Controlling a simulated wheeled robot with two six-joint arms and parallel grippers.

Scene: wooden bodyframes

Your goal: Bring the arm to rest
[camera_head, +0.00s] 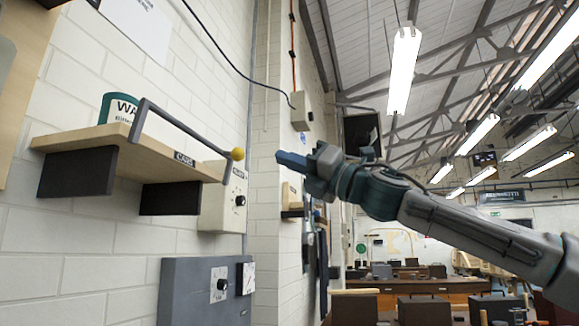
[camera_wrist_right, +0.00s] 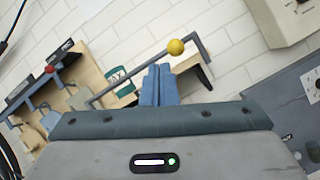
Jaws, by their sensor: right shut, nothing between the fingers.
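My right arm (camera_head: 460,220) reaches in from the right in the head view. Its gripper (camera_head: 284,160) points left with its blue fingers together and nothing between them. The same shut fingers show in the right wrist view (camera_wrist_right: 158,84). The gripper is apart from the wall shelf, to the right of the yellow ball (camera_head: 238,154) on the end of a grey bar (camera_head: 180,128). In the wrist view the yellow ball (camera_wrist_right: 176,47) appears just above and right of the fingertips. My left gripper is in neither view.
A wooden shelf (camera_head: 160,152) on dark brackets juts from the white brick wall, with a teal-and-white container (camera_head: 118,107) on it. A grey panel with a dial (camera_head: 195,291) is below. The wrist view also shows a red ball (camera_wrist_right: 50,69). Benches stand far behind.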

